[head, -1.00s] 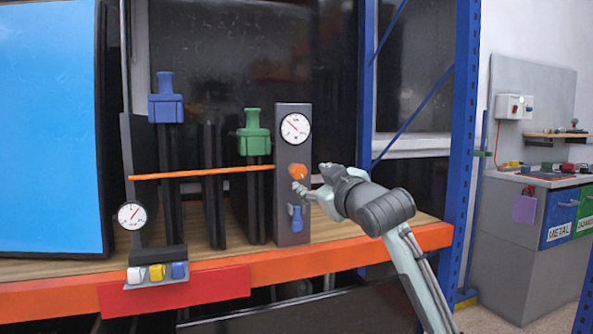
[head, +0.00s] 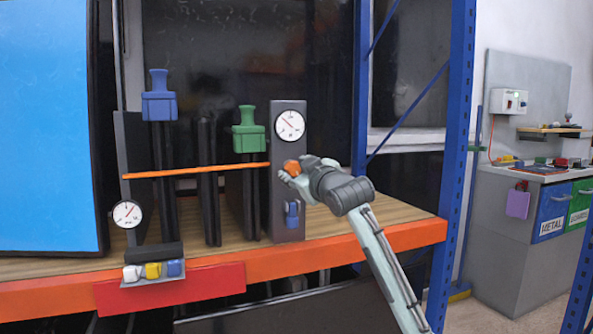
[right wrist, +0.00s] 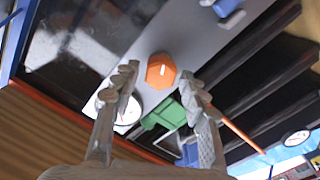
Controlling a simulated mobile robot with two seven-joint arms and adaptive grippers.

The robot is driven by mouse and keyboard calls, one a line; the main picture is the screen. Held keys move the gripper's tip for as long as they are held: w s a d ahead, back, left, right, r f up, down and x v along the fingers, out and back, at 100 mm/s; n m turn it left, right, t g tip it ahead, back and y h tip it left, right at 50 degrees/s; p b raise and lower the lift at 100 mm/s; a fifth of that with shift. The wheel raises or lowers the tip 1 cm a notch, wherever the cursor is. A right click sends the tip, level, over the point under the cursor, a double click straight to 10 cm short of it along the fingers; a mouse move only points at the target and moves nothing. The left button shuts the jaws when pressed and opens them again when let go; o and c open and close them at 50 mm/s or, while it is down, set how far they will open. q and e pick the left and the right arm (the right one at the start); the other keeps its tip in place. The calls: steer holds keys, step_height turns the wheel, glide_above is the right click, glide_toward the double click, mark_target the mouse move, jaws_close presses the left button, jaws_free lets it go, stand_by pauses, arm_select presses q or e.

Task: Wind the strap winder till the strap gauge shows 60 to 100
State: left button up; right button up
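The orange winder knob (head: 291,166) is on the grey post (head: 288,222), below a round white gauge (head: 290,124) whose needle points up and left. Its numbers are too small to read. The orange strap (head: 200,170) runs left from the post. My right gripper (head: 287,175) is at the knob, partly covering it. In the right wrist view, the gripper (right wrist: 160,92) is open, and the orange knob (right wrist: 160,71) shows in the gap just beyond the fingertips, apart from both fingers. My left gripper is out of view.
A second dial (head: 128,214) is at the lower left, its needle pointing up and right. A blue lever (head: 292,213) is below the knob. Blue (head: 159,104) and green (head: 249,137) clamps stand left of the post. A blue rack upright (head: 459,140) is right of my arm.

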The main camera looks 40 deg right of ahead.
jaws_close()
steer(key=m, duration=0.3)
steer(key=shift+m, duration=0.4)
steer(key=shift+o, duration=1.4)
jaws_free()
steer(key=v, duration=1.2)
steer(key=shift+d+f, duration=0.1)
steer(key=shift+f, duration=0.05)
